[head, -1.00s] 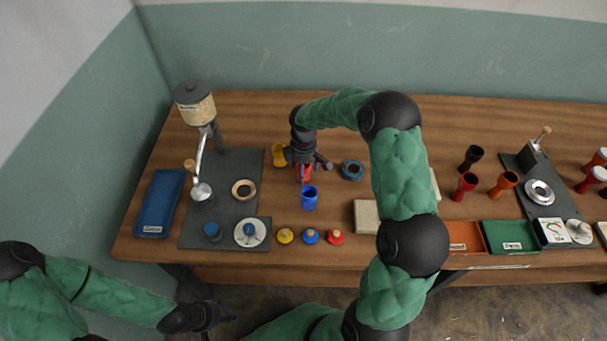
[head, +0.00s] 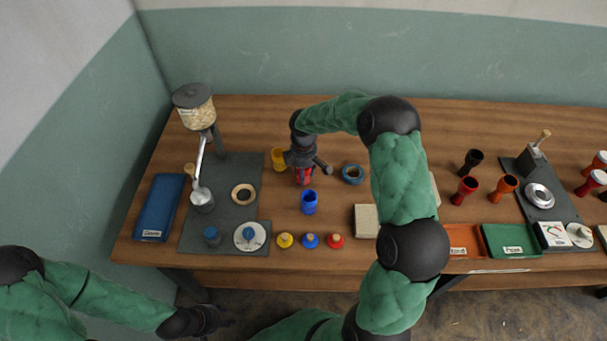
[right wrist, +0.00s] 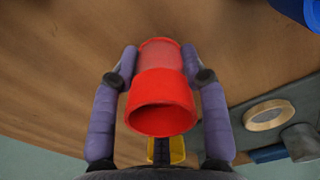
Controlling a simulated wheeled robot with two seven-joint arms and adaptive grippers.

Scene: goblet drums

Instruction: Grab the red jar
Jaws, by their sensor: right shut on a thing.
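The red jar (right wrist: 160,90) is a goblet-shaped drum with its open mouth toward the camera in the right wrist view. My right gripper (right wrist: 160,78) has one finger on each side of its narrower part and is shut on it. In the head view the red jar (head: 304,178) shows only partly below my right gripper (head: 303,170), between a yellow jar (head: 278,158) and a blue jar (head: 309,202). I cannot tell whether it touches the table. My left gripper (head: 210,320) is off the table at the lower left, too dark to tell its opening.
Yellow, blue and red knobbed pieces (head: 310,241) stand near the front edge. A dispenser (head: 197,106) and a grey mat (head: 230,215) are at left. More drums (head: 467,189) stand at right.

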